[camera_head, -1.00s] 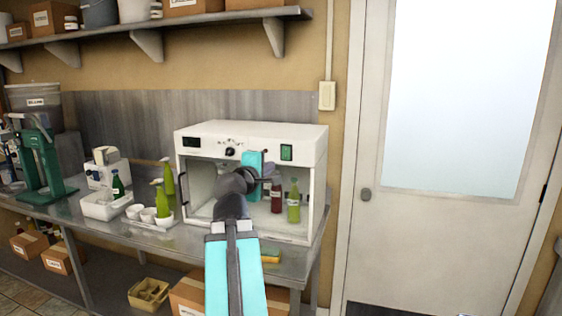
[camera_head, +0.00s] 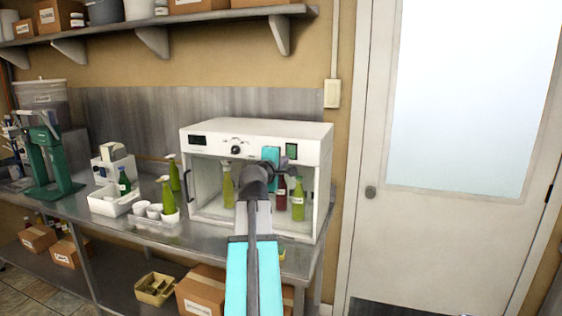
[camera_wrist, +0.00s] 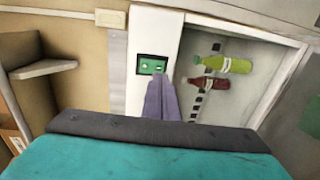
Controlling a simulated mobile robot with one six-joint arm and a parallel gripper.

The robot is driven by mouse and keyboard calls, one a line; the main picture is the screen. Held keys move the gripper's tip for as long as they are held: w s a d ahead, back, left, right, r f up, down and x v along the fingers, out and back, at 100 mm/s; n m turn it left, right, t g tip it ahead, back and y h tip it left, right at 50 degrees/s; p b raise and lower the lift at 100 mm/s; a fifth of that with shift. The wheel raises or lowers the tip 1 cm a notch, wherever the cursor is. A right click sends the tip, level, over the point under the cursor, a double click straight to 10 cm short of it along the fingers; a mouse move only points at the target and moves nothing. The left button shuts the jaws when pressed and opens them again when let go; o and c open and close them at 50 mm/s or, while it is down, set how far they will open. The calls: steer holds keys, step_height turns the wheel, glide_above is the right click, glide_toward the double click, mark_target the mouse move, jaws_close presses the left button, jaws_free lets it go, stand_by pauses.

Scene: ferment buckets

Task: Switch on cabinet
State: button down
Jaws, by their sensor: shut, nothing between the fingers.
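The white cabinet (camera_head: 215,146) stands on the steel bench, its front opening showing bottles inside. Its top front panel has a dark display (camera_head: 199,140), a black knob (camera_head: 236,150) and a green switch (camera_head: 291,151) at the right end. The switch also shows in the wrist view (camera_wrist: 152,65), in a dark frame. My gripper (camera_wrist: 161,84) is shut and empty, its fingertips just below the switch in the wrist picture. I cannot tell whether they touch the panel. In the head view my arm partly hides the cabinet's opening. I cannot tell whether the switch is lit.
Green bottles (camera_head: 298,203) and a red bottle (camera_head: 282,194) stand inside the cabinet. Left on the bench are spray bottles (camera_head: 168,197), white cups (camera_head: 153,211) and a green press (camera_head: 45,160). A shelf (camera_head: 150,33) hangs above. A door (camera_head: 370,240) is at right.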

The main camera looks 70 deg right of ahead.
mark_target(291, 157)
steer(key=d, duration=0.3)
steer(key=d+p, duration=0.1)
steer(key=shift+w+d+f, duration=0.1)
steer(key=shift+d+f, duration=0.15)
steer(key=shift+f, duration=0.05)
